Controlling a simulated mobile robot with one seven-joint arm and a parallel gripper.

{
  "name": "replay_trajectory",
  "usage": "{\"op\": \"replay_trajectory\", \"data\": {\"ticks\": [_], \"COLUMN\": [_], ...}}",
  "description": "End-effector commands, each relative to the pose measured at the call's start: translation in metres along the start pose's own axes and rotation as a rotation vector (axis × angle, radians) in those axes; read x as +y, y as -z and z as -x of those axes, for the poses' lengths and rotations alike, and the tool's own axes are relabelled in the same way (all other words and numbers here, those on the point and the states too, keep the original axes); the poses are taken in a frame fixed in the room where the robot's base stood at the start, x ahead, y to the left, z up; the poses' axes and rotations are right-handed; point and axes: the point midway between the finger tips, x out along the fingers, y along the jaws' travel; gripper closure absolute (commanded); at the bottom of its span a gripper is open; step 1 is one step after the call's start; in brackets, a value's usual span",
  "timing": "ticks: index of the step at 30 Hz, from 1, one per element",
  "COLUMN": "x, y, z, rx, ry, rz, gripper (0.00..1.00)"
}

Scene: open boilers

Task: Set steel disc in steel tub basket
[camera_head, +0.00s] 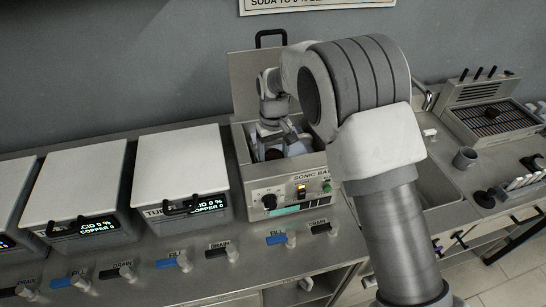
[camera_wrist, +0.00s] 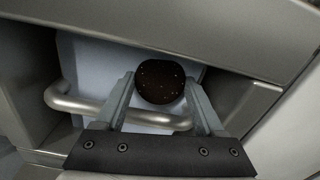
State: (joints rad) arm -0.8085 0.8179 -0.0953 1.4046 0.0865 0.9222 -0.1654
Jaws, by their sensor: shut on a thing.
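My gripper (camera_wrist: 160,90) is shut on a dark brown, speckled round piece, which I take to be the steel disc (camera_wrist: 160,81). The disc sits between the two fingertips in the wrist view. In the head view my gripper (camera_head: 271,140) reaches down into the open steel tub marked "SONIC BA..." (camera_head: 290,188). A bent metal bar (camera_wrist: 75,103), seemingly the basket's handle, runs below the disc and behind the fingers. A pale surface (camera_wrist: 85,65) lies beyond it inside the tub. I cannot tell whether the disc touches the basket.
The tub's lid (camera_head: 246,85) stands raised behind it. Two white-lidded boilers (camera_head: 180,165) (camera_head: 75,190) stand to the left, closed. A sink (camera_head: 440,195), a mug (camera_head: 465,158) and a grilled unit (camera_head: 492,118) are to the right. Fill and drain levers line the front.

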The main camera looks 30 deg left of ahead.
Motion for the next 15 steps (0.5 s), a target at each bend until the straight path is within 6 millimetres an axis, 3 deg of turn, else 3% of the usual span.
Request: {"op": "replay_trajectory", "data": {"ticks": [2,15], "x": [0.000,0.001], "y": [-0.002,0.008], "z": [-0.014,-0.022], "rx": [-0.006,-0.001], "ry": [0.000,0.000], "rz": [0.000,-0.001], "gripper": [1.00,1.00]}}
